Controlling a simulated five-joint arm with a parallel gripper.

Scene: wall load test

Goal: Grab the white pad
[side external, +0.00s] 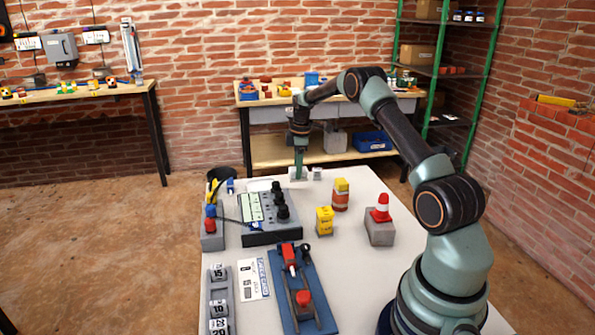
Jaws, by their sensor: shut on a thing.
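My gripper (299,174) points straight down at the far edge of the white table. It is shut on a small pale piece, which I take to be the white pad (293,174); it is small in the picture and partly hidden by the fingers. Another small pale block (317,173) is just right of the fingers. I cannot tell whether the held piece touches the table top.
A grey control box (271,235) with black knobs stands nearer on the table (345,270). A yellow block (324,220), an orange-and-yellow can (341,196) and a red cone on a grey block (380,231) stand to the right. A blue-based clamp (283,275) lies in front.

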